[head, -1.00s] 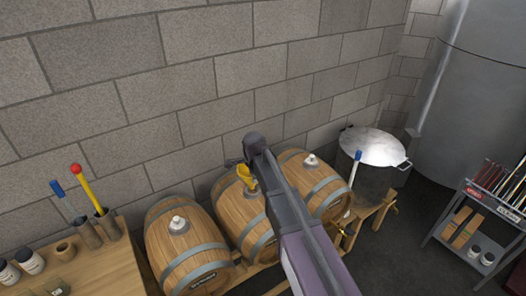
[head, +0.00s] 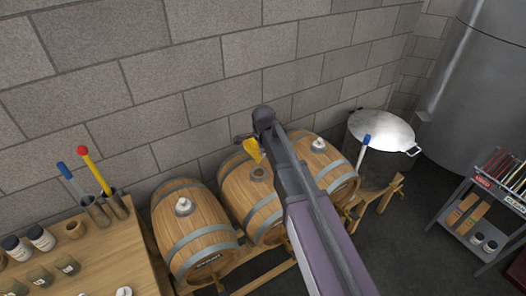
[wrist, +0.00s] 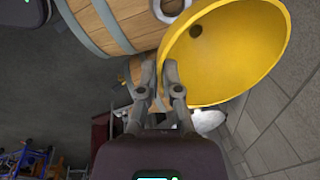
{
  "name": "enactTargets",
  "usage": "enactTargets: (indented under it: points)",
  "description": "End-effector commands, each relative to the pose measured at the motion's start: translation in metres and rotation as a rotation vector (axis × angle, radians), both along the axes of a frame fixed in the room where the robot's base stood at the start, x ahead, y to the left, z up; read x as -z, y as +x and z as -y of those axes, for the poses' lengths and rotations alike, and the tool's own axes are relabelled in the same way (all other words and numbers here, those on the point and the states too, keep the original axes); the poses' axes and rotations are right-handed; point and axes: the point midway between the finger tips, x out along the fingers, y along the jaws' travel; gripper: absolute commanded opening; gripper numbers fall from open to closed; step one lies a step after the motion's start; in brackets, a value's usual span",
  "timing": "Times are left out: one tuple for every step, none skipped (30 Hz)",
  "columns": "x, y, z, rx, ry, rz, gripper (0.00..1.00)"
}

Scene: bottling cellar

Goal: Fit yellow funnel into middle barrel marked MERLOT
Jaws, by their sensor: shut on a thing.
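The yellow funnel (head: 254,150) is held by my gripper (head: 250,136) above the middle barrel (head: 240,190). In the wrist view, my gripper (wrist: 170,70) is shut on the rim of the funnel (wrist: 225,45), whose wide bowl and dark spout hole face the camera. In the head view, the barrel's open bung hole (head: 259,174) shows just below the funnel, and the two look apart. The wrist view shows a barrel (wrist: 115,25) and a round hole fitting (wrist: 172,6) partly behind the funnel. My arm hides part of the middle barrel; its mark cannot be read.
The left barrel (head: 190,235) and right barrel (head: 330,165) carry white bungs. A block wall (head: 200,90) runs close behind. A lidded pot (head: 380,132) stands right, a bench (head: 110,250) with jars and tools left. A rack cart (head: 480,215) is far right.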

Motion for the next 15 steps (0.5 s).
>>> enactTargets:
  points:
    - [0.003, 0.0, 0.001, 0.001, 0.0, 0.0, 0.0]
    - [0.005, 0.0, 0.001, 0.001, 0.0, 0.0, 0.0]
    - [0.007, 0.0, 0.002, 0.002, 0.0, 0.0, 0.0]
    - [0.009, 0.0, 0.002, 0.002, 0.0, 0.0, 0.0]
    - [0.01, 0.001, 0.002, 0.003, 0.001, 0.0, 0.0]
    - [0.013, 0.001, 0.002, 0.003, 0.0, 0.0, 0.0]
    - [0.015, 0.001, 0.002, 0.003, 0.0, 0.0, 0.0]
    - [0.017, 0.001, 0.003, 0.003, 0.0, 0.0, 0.0]
    - [0.02, 0.001, 0.003, 0.003, 0.0, 0.0, 0.0]
    - [0.022, 0.001, 0.003, 0.003, 0.0, 0.0, 0.0]
    - [0.024, 0.001, 0.003, 0.003, 0.0, 0.0, 0.0]
    - [0.027, 0.001, 0.003, 0.004, 0.0, 0.0, 0.0]
    - [0.029, 0.001, 0.003, 0.004, 0.0, 0.0, 0.0]
    - [0.031, 0.001, 0.003, 0.004, 0.0, 0.0, 0.0]
    - [0.034, 0.001, 0.003, 0.004, 0.0, 0.0, 0.0]
